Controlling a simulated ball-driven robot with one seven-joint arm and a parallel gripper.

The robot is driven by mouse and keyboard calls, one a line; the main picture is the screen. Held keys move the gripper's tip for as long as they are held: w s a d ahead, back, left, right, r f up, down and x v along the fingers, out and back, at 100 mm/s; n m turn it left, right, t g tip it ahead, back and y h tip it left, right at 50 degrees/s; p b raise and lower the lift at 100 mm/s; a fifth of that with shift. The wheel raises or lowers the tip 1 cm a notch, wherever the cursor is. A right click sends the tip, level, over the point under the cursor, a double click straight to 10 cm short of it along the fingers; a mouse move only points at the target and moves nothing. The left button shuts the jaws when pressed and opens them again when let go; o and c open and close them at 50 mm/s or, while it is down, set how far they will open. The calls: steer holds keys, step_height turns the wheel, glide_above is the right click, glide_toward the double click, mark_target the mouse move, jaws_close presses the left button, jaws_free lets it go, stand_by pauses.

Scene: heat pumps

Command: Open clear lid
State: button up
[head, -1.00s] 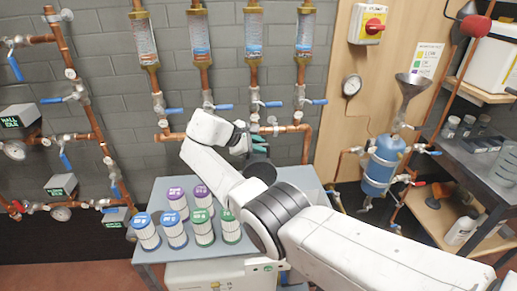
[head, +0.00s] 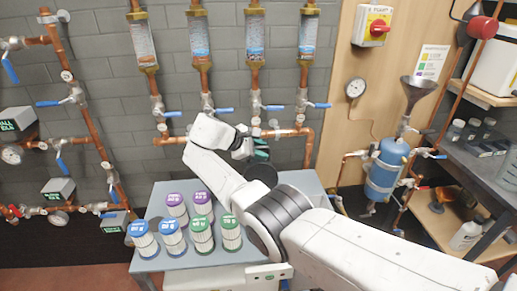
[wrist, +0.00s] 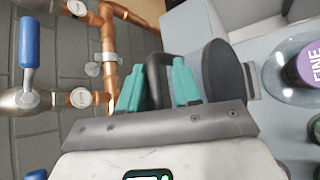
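My gripper (wrist: 157,85) has two teal fingers that stand apart. A dark curved handle (wrist: 160,65) lies between them in the wrist view and bends right toward a dark grey disc (wrist: 226,70). I cannot tell whether the fingers press on the handle. In the head view my gripper (head: 261,149) hangs over the back right of the grey cart top (head: 308,183), with the dark disc (head: 262,173) just below it. A clear round rim (wrist: 272,80) surrounds the purple-topped filter (wrist: 308,65) in the wrist view.
Blue-topped (head: 172,228), green-topped (head: 230,222) and purple-topped (head: 201,198) filters stand on the cart, left of my arm. Copper pipes with blue valve handles (head: 273,107) run along the wall behind. A blue tank (head: 383,172) and a shelf are at the right.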

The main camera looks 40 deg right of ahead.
steer(key=shift+o, duration=0.2)
steer(key=shift+s, duration=0.1)
steer(key=shift+a+r, duration=0.25)
steer(key=shift+a, duration=0.1)
steer(key=b+v, duration=0.1)
steer(key=v, duration=0.9)
